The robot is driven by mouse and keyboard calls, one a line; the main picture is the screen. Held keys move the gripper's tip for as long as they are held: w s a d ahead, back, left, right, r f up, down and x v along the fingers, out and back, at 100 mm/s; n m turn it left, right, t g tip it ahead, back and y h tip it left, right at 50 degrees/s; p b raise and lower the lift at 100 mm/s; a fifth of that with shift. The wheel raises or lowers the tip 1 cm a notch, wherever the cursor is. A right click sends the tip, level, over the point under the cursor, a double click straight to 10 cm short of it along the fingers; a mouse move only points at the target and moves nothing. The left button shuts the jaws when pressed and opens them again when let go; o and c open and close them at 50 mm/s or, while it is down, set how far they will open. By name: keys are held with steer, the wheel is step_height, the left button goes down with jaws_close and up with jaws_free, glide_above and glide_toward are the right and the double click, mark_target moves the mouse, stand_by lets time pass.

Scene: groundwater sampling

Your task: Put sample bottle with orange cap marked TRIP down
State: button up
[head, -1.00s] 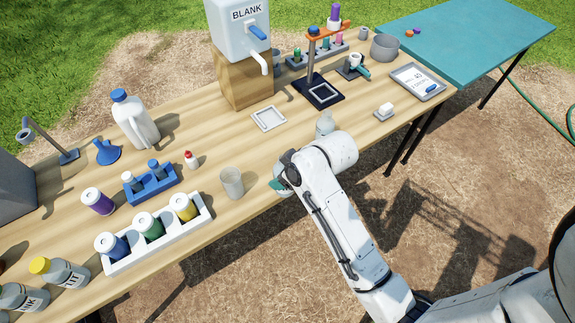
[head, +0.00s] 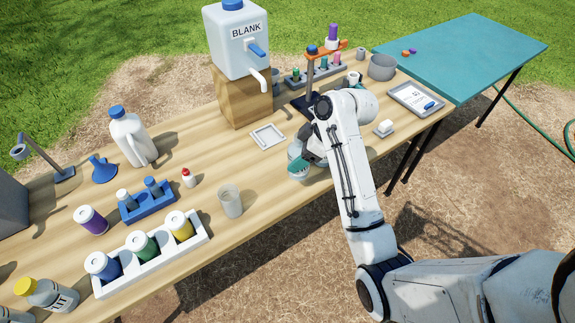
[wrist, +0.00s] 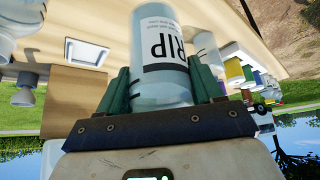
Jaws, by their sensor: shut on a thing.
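The sample bottle (wrist: 162,55) is a clear, pale bottle with a white label; the letters "RIP" show upside down in the wrist view. My gripper (wrist: 161,88) is shut on it, with a green finger on each side of its body. In the head view the bottle (head: 297,162) is at the table's front edge side, partly covered by my gripper (head: 308,158). Its orange cap does not show in either view. I cannot tell whether its base touches the wooden table (head: 215,160).
A clear beaker (head: 230,201) stands to the left of the bottle. A white square tray (head: 268,136) lies behind it, before the BLANK container (head: 236,40). A dark stand (head: 310,80) is behind my arm. A white rack (head: 150,262) with several bottles is at front left.

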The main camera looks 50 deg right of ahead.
steer(key=shift+w+d+f+p, duration=0.15)
steer(key=shift+w+f, duration=0.6)
steer(key=shift+f, duration=0.75)
steer(key=shift+w+d+f+p, duration=0.1)
steer(key=shift+w+f, duration=0.7)
steer(key=shift+f, duration=0.65)
steer(key=shift+w+d+f+p, duration=0.15)
steer(key=shift+w+f, duration=0.6)
steer(key=shift+f, duration=0.75)
steer(key=o, duration=1.3)
steer(key=shift+f, duration=0.1)
steer(key=shift+o, duration=0.2)
steer(key=v, duration=1.2)
steer(key=s+a+f+m+g+h, duration=0.1)
steer(key=s+a+f, duration=0.3)
steer(key=a, duration=0.2)
steer(key=s+a+f+m+g, duration=0.2)
steer(key=s+a+f, duration=0.1)
steer(key=s+a, duration=0.15)
steer(key=s+a+f+m+g+h, duration=0.1)
steer(key=s+a+f+m+h, duration=0.1)
steer(key=s+a, duration=0.5)
steer(key=s+m, duration=0.1)
steer(key=s, duration=0.4)
steer(key=shift+a+f+g+b, duration=0.2)
steer(key=shift+a+g+b, duration=0.15)
steer(key=shift+g+b, duration=0.05)
